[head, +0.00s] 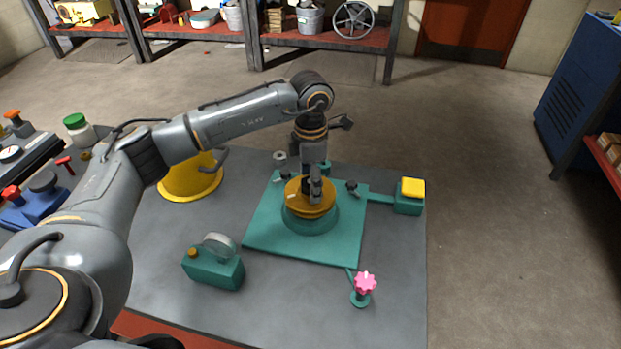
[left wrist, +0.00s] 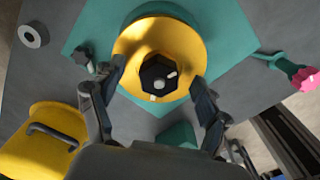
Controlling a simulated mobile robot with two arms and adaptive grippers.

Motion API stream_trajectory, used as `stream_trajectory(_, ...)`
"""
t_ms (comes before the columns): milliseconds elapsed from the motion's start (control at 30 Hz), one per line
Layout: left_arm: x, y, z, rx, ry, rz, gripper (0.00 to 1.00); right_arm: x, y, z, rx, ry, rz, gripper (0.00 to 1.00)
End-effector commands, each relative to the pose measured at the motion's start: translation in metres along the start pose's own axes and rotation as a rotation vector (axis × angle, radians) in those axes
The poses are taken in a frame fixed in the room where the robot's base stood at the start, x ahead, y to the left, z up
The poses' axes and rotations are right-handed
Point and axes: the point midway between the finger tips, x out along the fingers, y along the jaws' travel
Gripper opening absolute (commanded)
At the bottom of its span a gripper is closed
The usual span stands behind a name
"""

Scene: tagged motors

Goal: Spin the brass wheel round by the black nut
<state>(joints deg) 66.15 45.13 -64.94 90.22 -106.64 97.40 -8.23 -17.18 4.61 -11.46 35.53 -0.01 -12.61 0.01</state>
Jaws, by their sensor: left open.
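The brass wheel (head: 327,207) is a yellow disc on a round teal base, on a teal plate (head: 268,236). In the left wrist view the wheel (left wrist: 133,38) surrounds the black nut (left wrist: 152,72). In the head view the gripper hides most of the nut. My left gripper (head: 313,190) points down over the wheel. In the left wrist view its fingers (left wrist: 158,76) are open, one on each side of the nut, with gaps between. I cannot tell their exact height. My right gripper is not in view.
A teal box with a yellow button (head: 412,188) stands right of the plate. A pink knob (head: 365,283) stands at the front right. A teal box with a dial (head: 213,269) lies front left. A yellow housing with a handle (head: 188,183) is behind my left arm.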

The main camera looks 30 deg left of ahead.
Motion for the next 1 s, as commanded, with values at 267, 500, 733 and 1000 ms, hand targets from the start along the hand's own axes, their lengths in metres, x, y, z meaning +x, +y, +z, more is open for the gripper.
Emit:
stream_trajectory(267,-0.001,0.001,0.0,-0.382,0.001,0.0,0.75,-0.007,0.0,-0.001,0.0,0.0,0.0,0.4)
stream_trajectory(500,-0.002,0.001,0.0,-0.715,0.001,0.0,0.75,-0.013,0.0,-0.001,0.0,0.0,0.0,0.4)
stream_trajectory(733,-0.002,0.002,0.0,-1.014,0.0,0.0,0.75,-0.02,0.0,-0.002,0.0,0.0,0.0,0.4)
stream_trajectory(1000,0.0,0.002,0.0,-1.105,0.0,0.001,0.75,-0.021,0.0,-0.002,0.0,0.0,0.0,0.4)
